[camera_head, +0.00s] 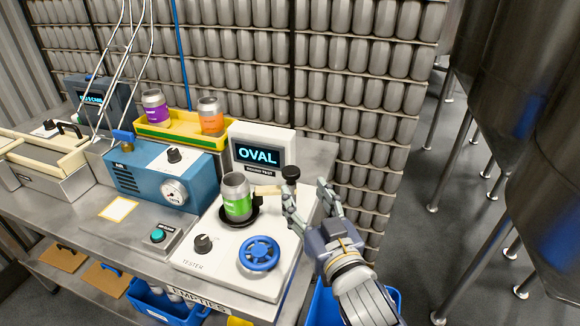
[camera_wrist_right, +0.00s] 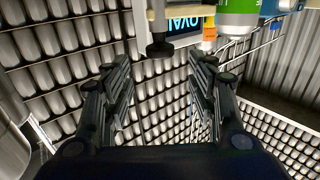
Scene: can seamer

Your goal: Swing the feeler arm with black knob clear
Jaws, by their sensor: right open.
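The feeler arm (camera_head: 267,190) is a tan bar at the right side of the green-labelled can (camera_head: 237,207), its end close to or against the can wall. Its black knob (camera_head: 290,173) stands upright at the bar's right end. The can is upright on a dark round seat on the white tester (camera_head: 215,272). My right gripper (camera_head: 307,191) is open and empty just right of the knob. In the right wrist view the knob (camera_wrist_right: 159,47) appears ahead, between the spread fingertips (camera_wrist_right: 160,62); contact is not visible. My left gripper is not in view.
The tester carries a blue handwheel (camera_head: 259,253), a black dial (camera_head: 203,244) and an OVAL display (camera_head: 258,156) behind the feeler arm. A blue gauge unit (camera_head: 150,178) and yellow tray (camera_head: 180,137) with two cans stand left. Stacked cans (camera_head: 350,90) fill the back.

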